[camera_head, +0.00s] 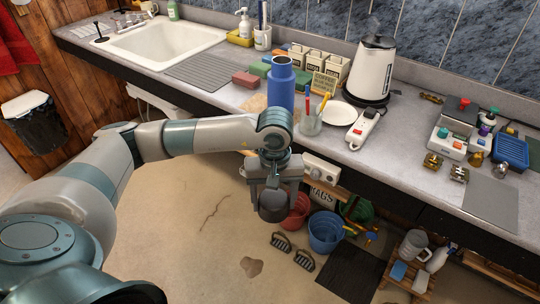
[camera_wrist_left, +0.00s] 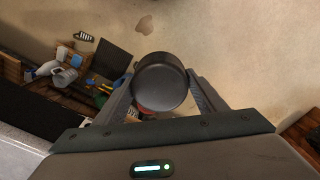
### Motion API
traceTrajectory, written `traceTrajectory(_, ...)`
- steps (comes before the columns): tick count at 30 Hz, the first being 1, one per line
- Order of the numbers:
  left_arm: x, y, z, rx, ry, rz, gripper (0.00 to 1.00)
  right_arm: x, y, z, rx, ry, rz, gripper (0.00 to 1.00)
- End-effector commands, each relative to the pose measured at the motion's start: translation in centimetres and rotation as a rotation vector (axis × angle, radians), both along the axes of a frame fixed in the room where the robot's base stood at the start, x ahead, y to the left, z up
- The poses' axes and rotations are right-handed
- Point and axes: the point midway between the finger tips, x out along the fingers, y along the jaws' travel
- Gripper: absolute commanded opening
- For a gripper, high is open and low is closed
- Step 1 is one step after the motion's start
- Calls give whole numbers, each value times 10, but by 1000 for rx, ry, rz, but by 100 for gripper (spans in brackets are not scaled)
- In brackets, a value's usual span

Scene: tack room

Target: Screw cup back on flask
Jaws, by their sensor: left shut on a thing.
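A blue flask (camera_head: 281,84) stands upright on the counter behind my left gripper. My left gripper (camera_head: 273,200) hangs in front of the counter edge, over the floor. It is shut on a dark grey cup (camera_head: 272,208), held between its two fingers. In the left wrist view the round cup (camera_wrist_left: 161,82) sits between the fingertips, with the floor behind it. The cup is apart from the flask. My left forearm passes in front of the counter edge. The flask is not visible in the left wrist view. My right gripper is not in view.
A sink (camera_head: 163,45) is at the left. Buckets, including a blue one (camera_head: 325,232), stand on the floor below.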

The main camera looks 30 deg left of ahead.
Motion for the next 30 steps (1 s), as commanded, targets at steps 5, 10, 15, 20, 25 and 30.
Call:
traceTrajectory(5,-43,-29,-50,-4,5,-359,43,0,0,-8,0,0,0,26)
traceTrajectory(10,-67,-45,-70,-6,2,-562,43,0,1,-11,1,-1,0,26)
traceTrajectory(15,-74,-49,-75,-5,0,-627,43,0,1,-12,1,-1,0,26)
traceTrajectory(20,-74,-49,-75,-4,-1,-628,43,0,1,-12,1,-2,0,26)
traceTrajectory(25,-74,-49,-75,-5,0,-627,43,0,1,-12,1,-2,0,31)
traceTrajectory(30,-74,-48,-75,-4,0,-626,43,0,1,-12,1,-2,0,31)
